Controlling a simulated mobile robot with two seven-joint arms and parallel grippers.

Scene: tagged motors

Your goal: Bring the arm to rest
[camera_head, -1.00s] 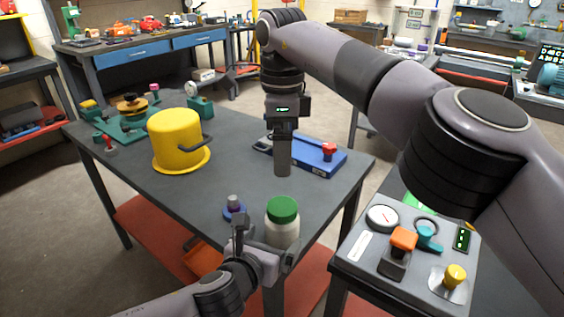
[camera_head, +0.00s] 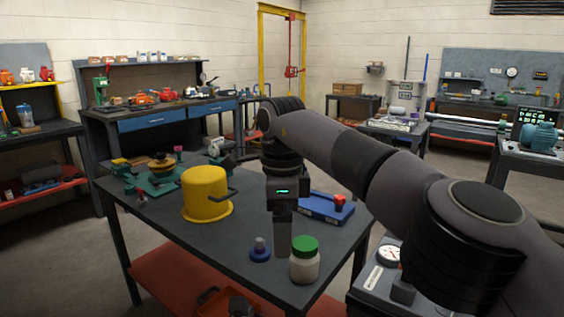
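My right arm comes in from the right and crosses the middle of the picture. Its gripper (camera_head: 283,236) points straight down over the front of the dark work table (camera_head: 150,228). I see it side-on, so I cannot tell whether its fingers are apart; nothing shows held in it. Its tip appears in the picture between a blue-and-grey knob-like part (camera_head: 260,250) and a white jar with a green lid (camera_head: 305,262). I cannot tell whether it touches either. My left gripper is not clearly visible; a dark shape at the bottom edge is too cut off to identify.
A yellow pot (camera_head: 205,195) stands left of the gripper. A blue device with a red knob (camera_head: 322,207) lies behind it. A gauge panel (camera_head: 388,256) is partly hidden under my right forearm. An orange bin (camera_head: 208,298) sits below the table.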

